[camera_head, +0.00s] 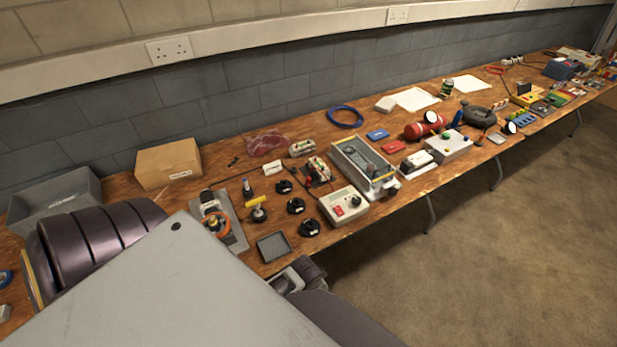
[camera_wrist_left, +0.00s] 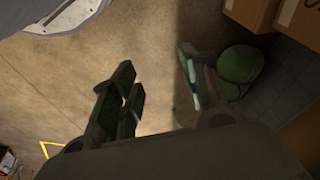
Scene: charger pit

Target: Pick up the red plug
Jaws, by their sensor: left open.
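I cannot make out a red plug for certain in either view. A cluttered wooden workbench (camera_head: 330,232) runs along the wall in the head view. In the head view the left gripper is hidden, and I cannot make out the right gripper.
A grey bin (camera_head: 55,197) and a cardboard box (camera_head: 168,162) stand at the bench's left. A grey tray (camera_head: 273,247) and a white meter (camera_head: 343,204) lie near the front edge. A green round seat (camera_wrist_left: 240,64) and cardboard boxes (camera_wrist_left: 300,22) flank open floor in the left wrist view.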

